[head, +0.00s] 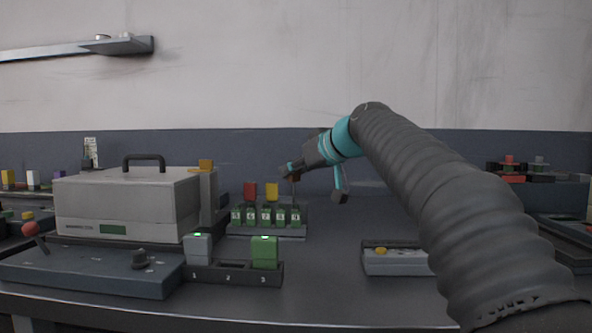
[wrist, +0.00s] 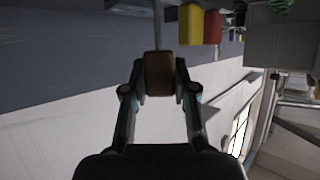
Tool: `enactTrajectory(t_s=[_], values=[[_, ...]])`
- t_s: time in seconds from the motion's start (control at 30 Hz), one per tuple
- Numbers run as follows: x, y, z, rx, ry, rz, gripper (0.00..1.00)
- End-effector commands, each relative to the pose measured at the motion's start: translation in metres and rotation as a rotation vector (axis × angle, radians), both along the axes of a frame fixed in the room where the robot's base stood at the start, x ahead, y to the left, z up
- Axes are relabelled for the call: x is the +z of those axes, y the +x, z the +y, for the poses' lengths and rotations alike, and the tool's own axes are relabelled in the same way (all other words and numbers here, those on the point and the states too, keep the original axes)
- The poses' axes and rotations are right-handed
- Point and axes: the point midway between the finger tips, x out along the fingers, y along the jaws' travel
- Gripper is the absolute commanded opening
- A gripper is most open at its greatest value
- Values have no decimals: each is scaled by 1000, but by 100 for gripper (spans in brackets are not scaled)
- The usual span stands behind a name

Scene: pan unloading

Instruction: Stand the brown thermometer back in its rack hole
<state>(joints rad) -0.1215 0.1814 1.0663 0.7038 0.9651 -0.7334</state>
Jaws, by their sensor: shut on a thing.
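My gripper (head: 290,171) is shut on the brown thermometer. In the wrist view its fingertips (wrist: 160,76) press on both sides of the brown block-shaped head (wrist: 159,72), and a thin grey stem runs away from it. In the head view the brown thermometer (head: 296,178) is small and partly hidden by the fingers, its stem pointing down over the right end of the rack. The rack (head: 268,234) is dark with a row of green numbered labels. I cannot tell whether the stem tip is in a hole.
A red-headed thermometer (head: 250,191) and a yellow-headed one (head: 271,190) stand in the rack, left of my gripper. A grey lidded box (head: 125,205) stands further left. A holder with a green block (head: 264,252) lies in front.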

Motion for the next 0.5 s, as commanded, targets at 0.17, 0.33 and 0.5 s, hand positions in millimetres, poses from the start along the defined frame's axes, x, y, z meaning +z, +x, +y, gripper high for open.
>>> enactTrajectory(t_s=[0.17,0.33,0.5], values=[[-3,0,0,0,0,0,0],[-5,0,0,0,0,0,0],[-7,0,0,0,0,0,0]])
